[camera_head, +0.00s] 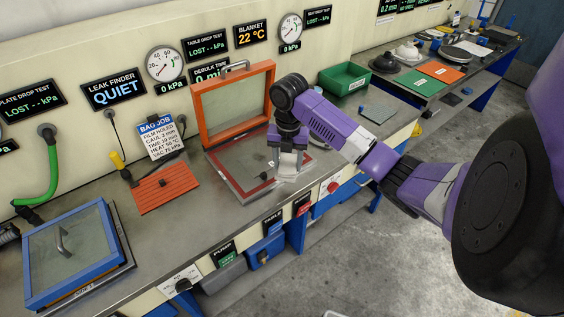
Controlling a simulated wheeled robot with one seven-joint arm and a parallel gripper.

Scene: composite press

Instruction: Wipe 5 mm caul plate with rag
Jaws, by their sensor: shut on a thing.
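My gripper (287,172) points down at the right part of a flat grey plate (235,170) with a red border, in front of an open orange-framed lid (235,103). It is shut on a pale grey thing low between the fingers; I cannot tell if this is the rag. No rag shows clearly elsewhere. Whether the held thing touches the bordered plate is hidden.
An orange slatted mat (165,195) and a blue-framed glass lid (75,252) lie to the left. A green bin (345,79) stands behind right. Green (418,82) and orange (441,72) mats lie farther along. The front bench strip is mostly clear.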

